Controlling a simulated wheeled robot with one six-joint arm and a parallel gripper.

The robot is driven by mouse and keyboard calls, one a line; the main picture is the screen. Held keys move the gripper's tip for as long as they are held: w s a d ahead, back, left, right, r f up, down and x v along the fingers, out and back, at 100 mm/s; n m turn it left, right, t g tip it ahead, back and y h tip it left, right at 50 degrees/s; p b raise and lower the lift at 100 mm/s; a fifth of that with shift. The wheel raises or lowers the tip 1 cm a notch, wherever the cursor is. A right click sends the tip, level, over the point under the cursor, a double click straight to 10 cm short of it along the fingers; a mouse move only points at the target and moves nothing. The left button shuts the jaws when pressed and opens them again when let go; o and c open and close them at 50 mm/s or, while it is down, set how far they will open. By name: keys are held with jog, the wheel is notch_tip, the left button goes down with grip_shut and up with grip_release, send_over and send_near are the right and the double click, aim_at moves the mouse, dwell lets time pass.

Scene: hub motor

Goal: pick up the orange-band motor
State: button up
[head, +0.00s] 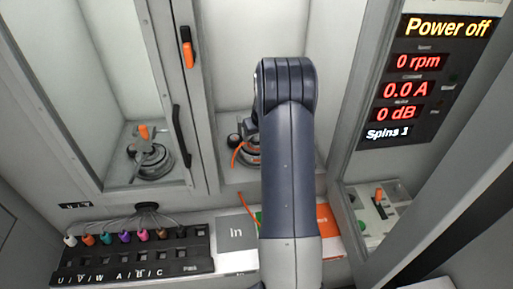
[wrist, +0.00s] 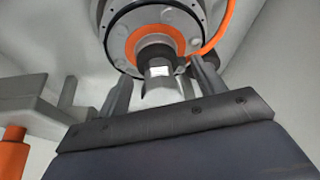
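The orange-band motor (wrist: 128,42) is at the top of the wrist view, a round grey body with an orange ring around its hub and an orange cable. Its dark and silver shaft (wrist: 160,85) points toward my gripper. My gripper (wrist: 162,74) is open, with one finger on each side of the shaft. A gap shows at the left finger; contact at the right finger is unclear. In the head view the motor (head: 248,152) is in the middle bay, mostly hidden behind my arm, with its orange cable (head: 238,152) showing.
The left bay holds a round fixture (head: 150,160) with an orange-handled clamp, behind a framed door with a black handle (head: 181,135). A connector block (head: 135,255) with coloured plugs and an "In" tray (head: 236,232) lie in front. The display panel (head: 425,85) reads "Power off".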

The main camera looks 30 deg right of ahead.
jog(key=c, duration=1.2)
jog(key=shift+w+r, duration=0.1)
jog(key=shift+r, duration=0.05)
jog(key=shift+c, duration=0.2)
